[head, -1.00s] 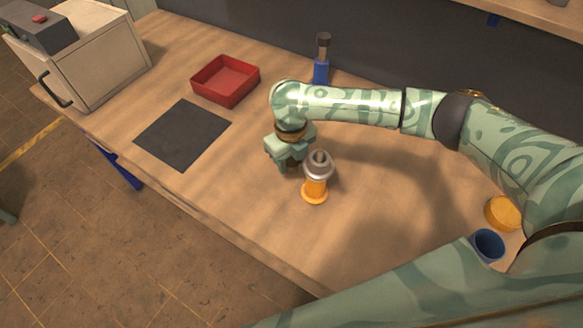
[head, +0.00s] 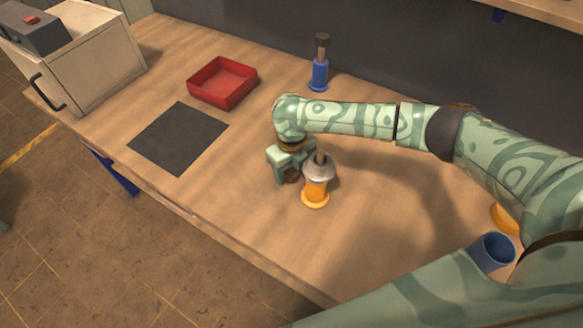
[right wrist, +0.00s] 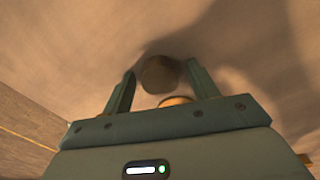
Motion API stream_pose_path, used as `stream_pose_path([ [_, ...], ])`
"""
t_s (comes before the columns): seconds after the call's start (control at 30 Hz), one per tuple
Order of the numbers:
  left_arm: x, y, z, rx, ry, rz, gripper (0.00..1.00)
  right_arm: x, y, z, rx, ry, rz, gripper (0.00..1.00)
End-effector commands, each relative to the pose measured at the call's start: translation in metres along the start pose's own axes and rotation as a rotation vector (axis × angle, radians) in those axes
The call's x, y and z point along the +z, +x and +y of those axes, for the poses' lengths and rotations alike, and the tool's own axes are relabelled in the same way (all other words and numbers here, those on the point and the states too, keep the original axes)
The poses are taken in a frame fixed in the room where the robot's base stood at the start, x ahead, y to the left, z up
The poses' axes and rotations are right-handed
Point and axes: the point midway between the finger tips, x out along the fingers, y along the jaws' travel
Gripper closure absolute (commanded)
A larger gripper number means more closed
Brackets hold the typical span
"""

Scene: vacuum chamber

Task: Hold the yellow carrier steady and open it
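The yellow carrier (head: 316,190) stands upright on the bench in the head view, with an orange-yellow body and flared foot. Its rounded silver top (head: 319,172) has a dark knob (head: 320,157). My right gripper (head: 286,179) points down just left of the carrier and partly overlaps it in the view. In the right wrist view its fingers (right wrist: 160,72) are apart. A dark brown round thing (right wrist: 160,76) shows between them, with an orange edge (right wrist: 176,101) close to the palm. I cannot tell whether the gripper touches anything. My left gripper is not in view.
A red tray (head: 203,97) and a dark mat (head: 178,138) lie to the left. A blue holder with a dark top (head: 320,72) stands at the back. A blue cup (head: 494,249) and a yellow piece (head: 503,219) sit at the right. A pale cabinet (head: 95,60) stands far left.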

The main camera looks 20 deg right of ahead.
Motion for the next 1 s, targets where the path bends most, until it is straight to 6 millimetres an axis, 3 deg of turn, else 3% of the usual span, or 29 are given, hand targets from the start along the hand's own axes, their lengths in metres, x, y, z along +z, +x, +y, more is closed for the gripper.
stream_pose_path([
  [0.33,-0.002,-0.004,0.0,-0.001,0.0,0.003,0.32,0.0,-0.009,0.0,0.0,0.0,0.0,0.41],
  [0.7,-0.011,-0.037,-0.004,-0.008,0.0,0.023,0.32,0.001,-0.093,0.0,0.0,0.0,-0.004,0.41],
  [0.83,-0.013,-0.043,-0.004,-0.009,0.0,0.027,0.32,0.0,-0.113,0.0,0.0,0.0,-0.001,0.41],
  [1.0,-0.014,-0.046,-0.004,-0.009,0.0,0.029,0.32,0.0,-0.123,0.0,0.001,0.001,0.001,0.41],
])
